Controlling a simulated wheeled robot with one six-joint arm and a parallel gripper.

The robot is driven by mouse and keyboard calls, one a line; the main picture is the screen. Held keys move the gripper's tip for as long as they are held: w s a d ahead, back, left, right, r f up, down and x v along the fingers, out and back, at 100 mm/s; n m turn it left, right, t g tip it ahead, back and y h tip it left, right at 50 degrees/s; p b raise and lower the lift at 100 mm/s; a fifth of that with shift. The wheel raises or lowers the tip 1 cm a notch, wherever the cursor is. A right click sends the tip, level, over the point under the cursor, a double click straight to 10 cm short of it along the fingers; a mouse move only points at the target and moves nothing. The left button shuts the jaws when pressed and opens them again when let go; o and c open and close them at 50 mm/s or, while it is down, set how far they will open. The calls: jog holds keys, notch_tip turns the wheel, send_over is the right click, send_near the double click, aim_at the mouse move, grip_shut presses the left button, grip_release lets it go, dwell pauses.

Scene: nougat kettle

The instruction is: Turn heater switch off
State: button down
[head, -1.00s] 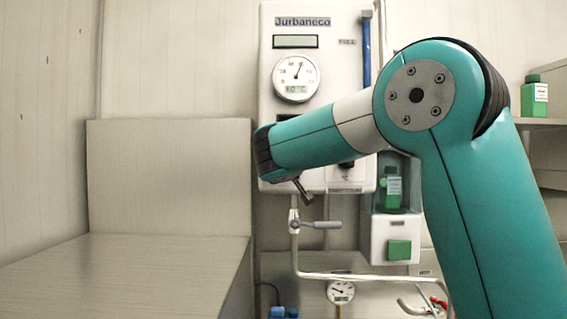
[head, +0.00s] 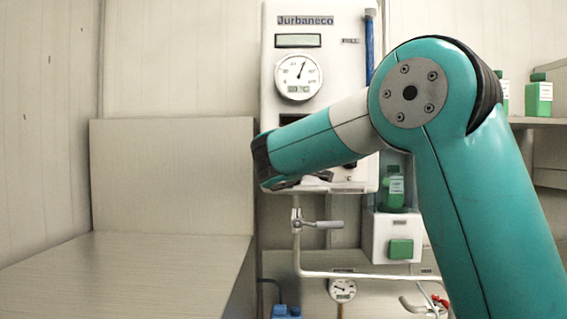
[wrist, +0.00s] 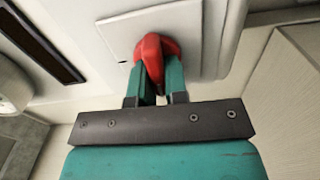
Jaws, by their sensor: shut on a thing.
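The white heater unit (head: 350,90) labelled "Jurbaneco" hangs on the wall behind my arm in the head view. In the wrist view, a red switch knob (wrist: 152,50) sits on a pale square plate (wrist: 120,37) on its panel. My gripper (wrist: 160,84) is shut on the knob, with one teal finger on either side of its lower part. The knob's upper part shows above the fingers. In the head view my arm covers the switch, so its position markings cannot be read there.
A round dial (head: 298,76) is on the heater's front. A valve with a grey lever (head: 322,224) and a white pipe (head: 375,276) are below it. A green bottle (head: 394,188) stands in a niche to the right. A bare wooden surface (head: 125,275) lies at left.

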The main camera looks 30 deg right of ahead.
dwell(0.6)
jog(key=c, duration=1.1)
grip_release()
jog(key=shift+c, duration=0.2)
jog(key=b+v, duration=0.7)
jog(key=v, duration=1)
jog(key=shift+a, duration=0.2)
jog(key=shift+s, duration=0.2)
